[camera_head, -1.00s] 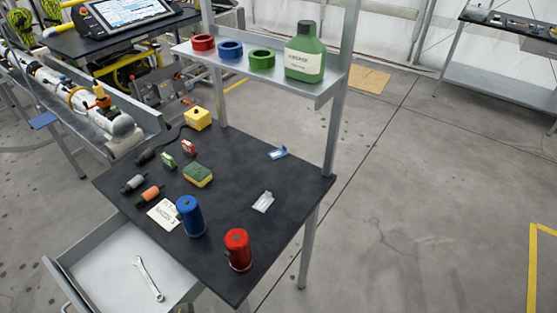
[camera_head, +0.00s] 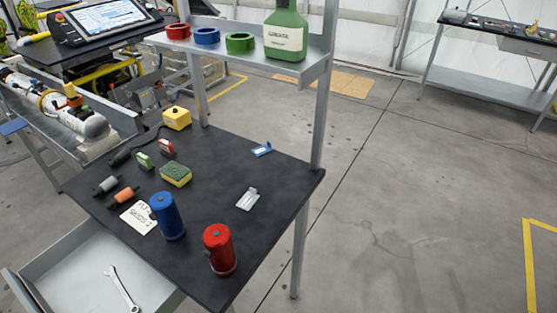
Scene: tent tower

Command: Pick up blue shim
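The blue shim (camera_head: 262,150) is a small blue piece with a pale part. It lies on the dark tabletop (camera_head: 225,248) near the back right edge, close to the shelf post. A similar pale grey-white shim (camera_head: 247,198) lies on the tabletop nearer the front. Nothing covers the blue shim. Neither of my grippers shows in the head view.
A blue canister (camera_head: 167,216) and a red canister (camera_head: 219,250) stand near the front. A sponge (camera_head: 175,174) and a yellow box (camera_head: 177,118) lie to the left. A shelf (camera_head: 300,70) with tape rolls and a green bottle (camera_head: 286,32) overhangs the back. An open drawer (camera_head: 75,270) juts out at left.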

